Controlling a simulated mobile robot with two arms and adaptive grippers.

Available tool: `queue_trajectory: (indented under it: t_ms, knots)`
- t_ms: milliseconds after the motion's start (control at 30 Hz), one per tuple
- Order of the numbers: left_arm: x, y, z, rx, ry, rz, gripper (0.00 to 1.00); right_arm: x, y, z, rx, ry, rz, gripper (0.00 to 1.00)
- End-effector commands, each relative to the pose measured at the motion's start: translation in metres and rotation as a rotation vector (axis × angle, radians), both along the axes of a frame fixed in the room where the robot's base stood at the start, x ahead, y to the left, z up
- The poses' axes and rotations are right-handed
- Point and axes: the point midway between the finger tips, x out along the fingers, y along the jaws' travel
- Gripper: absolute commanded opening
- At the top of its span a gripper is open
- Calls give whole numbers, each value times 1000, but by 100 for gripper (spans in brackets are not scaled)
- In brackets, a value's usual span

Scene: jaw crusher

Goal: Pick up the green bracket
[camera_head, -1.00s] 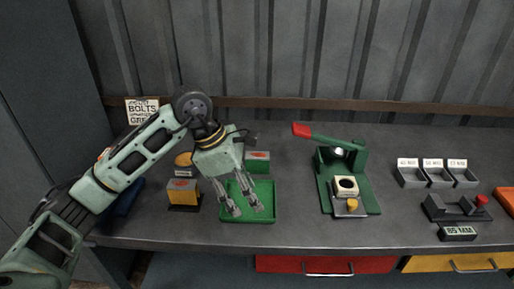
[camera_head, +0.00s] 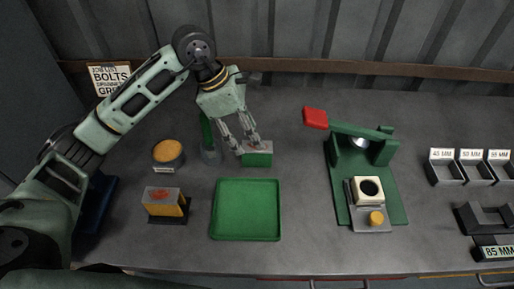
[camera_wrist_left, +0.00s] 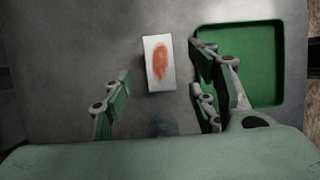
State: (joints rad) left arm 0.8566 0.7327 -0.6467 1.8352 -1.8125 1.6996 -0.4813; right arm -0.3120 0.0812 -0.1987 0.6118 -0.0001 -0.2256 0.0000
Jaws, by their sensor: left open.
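The green bracket (camera_head: 259,160) is a small block with a green front and a pale top bearing a red mark. It stands on the grey bench just behind the green tray. In the left wrist view its pale top with the red smear (camera_wrist_left: 160,63) lies ahead of and between the fingers. My left gripper (camera_head: 248,146) is open, pointing down at the bracket's top, with nothing held. In the wrist view the open fingers (camera_wrist_left: 160,86) stand to either side; whether they touch the bracket I cannot tell. My right gripper is not in view.
An empty green tray (camera_head: 247,211) lies in front of the bracket. A green press with a red-handled lever (camera_head: 362,170) stands right; labelled bins (camera_head: 444,170) are farther right.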

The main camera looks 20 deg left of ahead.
Motion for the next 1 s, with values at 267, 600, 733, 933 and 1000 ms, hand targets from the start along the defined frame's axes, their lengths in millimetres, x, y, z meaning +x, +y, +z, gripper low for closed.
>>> queue_trajectory:
  t_ms: [267, 600, 733, 933, 1000]
  knots:
    - [2, -15, -35, -2, 2, 1, 53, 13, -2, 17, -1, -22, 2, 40]
    - [4, -17, -44, 0, -1, 2, 52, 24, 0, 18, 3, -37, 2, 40]
    - [3, -17, -44, 0, -1, 1, 41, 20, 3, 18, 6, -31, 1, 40]
    - [3, -17, -43, 0, -1, 1, 23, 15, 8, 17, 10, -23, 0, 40]
    - [4, -17, -43, 0, -1, 1, 17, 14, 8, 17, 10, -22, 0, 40]
